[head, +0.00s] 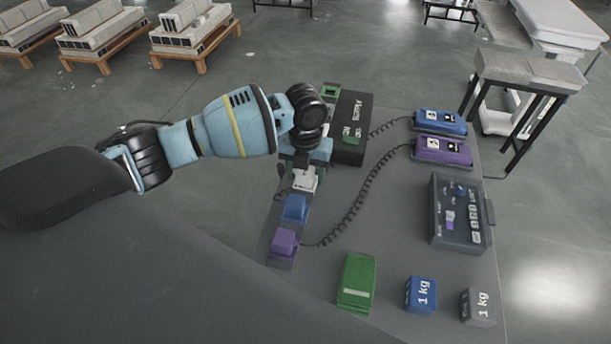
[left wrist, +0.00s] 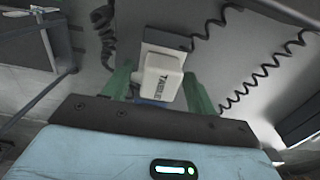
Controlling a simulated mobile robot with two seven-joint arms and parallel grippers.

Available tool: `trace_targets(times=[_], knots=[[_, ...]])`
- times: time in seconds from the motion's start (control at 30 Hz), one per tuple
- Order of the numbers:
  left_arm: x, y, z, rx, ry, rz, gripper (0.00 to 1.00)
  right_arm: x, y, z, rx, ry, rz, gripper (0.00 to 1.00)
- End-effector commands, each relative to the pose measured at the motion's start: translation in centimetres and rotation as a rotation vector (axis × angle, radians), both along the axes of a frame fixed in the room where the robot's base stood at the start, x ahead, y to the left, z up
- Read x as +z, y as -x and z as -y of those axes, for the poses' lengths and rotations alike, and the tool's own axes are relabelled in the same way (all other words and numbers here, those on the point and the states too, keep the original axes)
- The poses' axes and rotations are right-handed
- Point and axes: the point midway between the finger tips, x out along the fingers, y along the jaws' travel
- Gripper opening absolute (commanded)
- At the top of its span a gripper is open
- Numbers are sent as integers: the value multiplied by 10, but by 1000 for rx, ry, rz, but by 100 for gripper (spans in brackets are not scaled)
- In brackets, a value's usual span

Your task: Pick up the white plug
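The white plug (head: 304,181) sits at the far end of a row of plugs on the dark table (head: 385,240). In the left wrist view the white plug (left wrist: 160,77) has the letters "TABLE" on its face and stands between two green fingers. My left gripper (head: 303,168) reaches over it from the left. The left gripper (left wrist: 158,72) looks open around the plug, with a gap at the left finger and the right finger close to it. Its fingertips are partly hidden in the head view. My right gripper is not in view.
A blue plug (head: 295,208) and purple plug (head: 284,242) sit nearer in the row. A black box (head: 352,125) stands just behind. Coiled cords run to blue (head: 441,122) and purple (head: 443,151) units. A control panel (head: 460,213), green block (head: 357,283) and weights (head: 421,295) stand right.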

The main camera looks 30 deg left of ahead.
Motion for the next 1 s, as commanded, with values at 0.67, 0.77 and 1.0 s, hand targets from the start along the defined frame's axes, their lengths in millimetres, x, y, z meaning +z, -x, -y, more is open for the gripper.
trace_targets(times=[0.67, 0.77, 1.0], knots=[[6, -1, 0, 0, 0, 2, 16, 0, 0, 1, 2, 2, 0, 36], [14, -1, 0, 0, 1, 4, 16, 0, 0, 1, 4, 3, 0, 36], [35, -6, 15, -4, 4, -1, 16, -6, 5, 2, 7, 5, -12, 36]])
